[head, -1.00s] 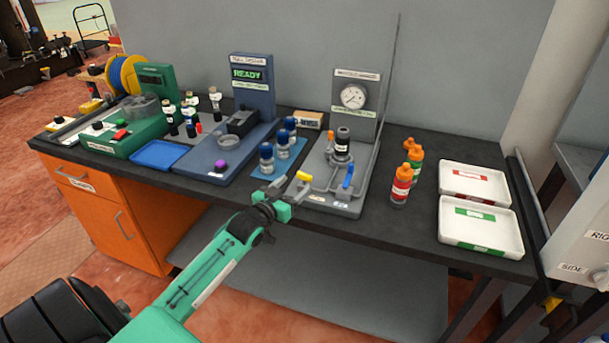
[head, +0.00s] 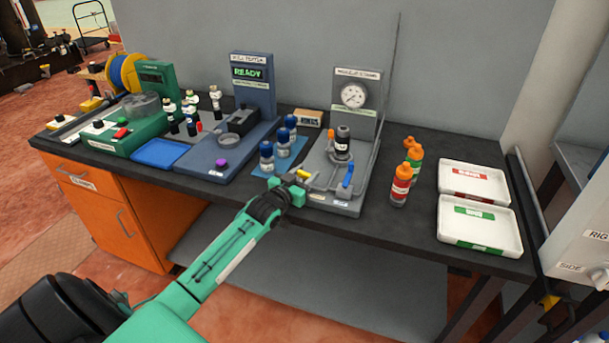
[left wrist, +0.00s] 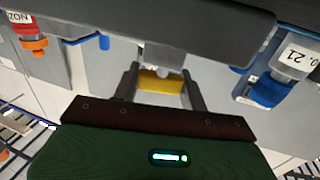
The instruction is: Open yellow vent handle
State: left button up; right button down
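The yellow vent handle (head: 303,174) is a small yellow lever at the front left of the grey gauge station (head: 330,204). My left gripper (head: 291,182) is right at it, partly covering it in the head view. In the left wrist view the yellow handle (left wrist: 160,82) lies between the two fingers of my left gripper (left wrist: 160,74). The fingers stand apart on either side of it, with no clear grip on it. A blue handle (head: 348,175) is to its right on the same station. My right gripper is not in view.
Blue-capped bottles (head: 267,158) stand close to the left of the gripper. A dark-capped bottle (head: 342,143) stands on the station under a gauge (head: 353,96). Orange-capped bottles (head: 401,184) and two white trays (head: 480,225) are on the right.

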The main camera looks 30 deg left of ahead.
pick_arm(q)
jog(key=c, duration=0.4)
jog(key=shift+d+r+n+y+p, duration=0.1)
jog(key=shift+r+n+y+p, duration=0.15)
jog(key=shift+y+p, duration=0.2)
jog(key=shift+n+y+p, duration=0.55)
jog(key=shift+n+y, duration=0.2)
jog(key=shift+y, duration=0.3)
jog(key=shift+n+y, duration=0.4)
jog(key=shift+y, duration=0.3)
jog(key=shift+g+p, duration=0.3)
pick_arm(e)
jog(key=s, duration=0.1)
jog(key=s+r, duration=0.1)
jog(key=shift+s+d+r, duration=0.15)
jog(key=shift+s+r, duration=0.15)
pick_arm(q)
jog(key=shift+f, duration=0.1)
jog(key=o, duration=1)
jog(key=shift+f, duration=0.1)
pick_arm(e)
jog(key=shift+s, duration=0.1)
